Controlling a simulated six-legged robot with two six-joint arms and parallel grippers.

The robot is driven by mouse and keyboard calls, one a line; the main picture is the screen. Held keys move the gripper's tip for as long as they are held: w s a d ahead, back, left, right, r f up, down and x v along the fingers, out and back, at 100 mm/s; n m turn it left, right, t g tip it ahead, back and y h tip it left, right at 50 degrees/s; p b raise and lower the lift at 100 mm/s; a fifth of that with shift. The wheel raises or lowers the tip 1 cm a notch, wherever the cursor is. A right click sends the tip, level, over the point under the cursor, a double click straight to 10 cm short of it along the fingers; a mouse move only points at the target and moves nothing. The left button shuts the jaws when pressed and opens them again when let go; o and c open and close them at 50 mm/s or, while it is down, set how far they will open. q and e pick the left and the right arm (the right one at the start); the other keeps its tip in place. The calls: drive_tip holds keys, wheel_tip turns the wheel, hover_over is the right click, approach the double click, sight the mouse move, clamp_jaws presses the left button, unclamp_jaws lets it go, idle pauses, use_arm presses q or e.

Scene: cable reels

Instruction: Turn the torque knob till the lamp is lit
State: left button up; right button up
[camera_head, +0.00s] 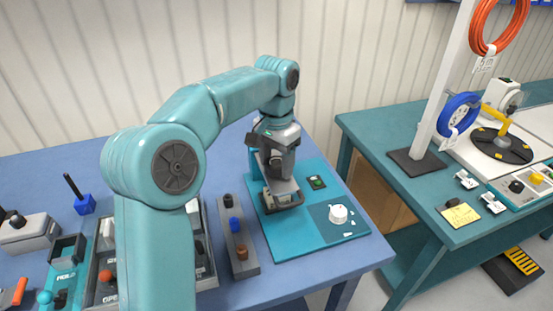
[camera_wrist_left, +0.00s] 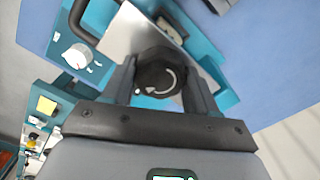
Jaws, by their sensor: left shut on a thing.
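My left gripper (camera_head: 278,188) reaches down over a teal station board (camera_head: 285,245) at the right end of the blue table. In the left wrist view its two fingers are shut on a round black knob (camera_wrist_left: 157,75) with a white curved mark and a white dot, one finger on each side. The gripper hides this knob in the head view. A small green lamp or button (camera_head: 317,182) in a dark housing stands on the board; I cannot tell if it is lit. A white dial (camera_head: 338,213) sits at the board's right corner. My right gripper is not in view.
More devices line the table's left. A second teal bench (camera_head: 400,150) with a white post, a blue cable reel (camera_head: 459,112) and a yellow note (camera_head: 461,215) stands on the right, across a gap.

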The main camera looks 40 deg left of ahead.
use_arm(q)
drive_tip(key=m+p, duration=0.2)
drive_tip(key=shift+r+m, duration=0.2)
drive_tip(key=shift+m, duration=0.2)
drive_tip(key=m+p, duration=0.1)
drive_tip(key=m, duration=0.1)
drive_tip(key=shift+m+p, duration=0.4)
drive_tip(key=m+p, duration=0.1)
drive_tip(key=m, duration=0.2)
drive_tip(key=shift+p, duration=0.3)
drive_tip(key=shift+f+m+p, duration=0.1)
drive_tip(key=shift+m+p, duration=0.45)
drive_tip(key=shift+m, duration=0.95)
drive_tip(key=o, duration=1.1)
drive_tip(key=shift+c, duration=0.2)
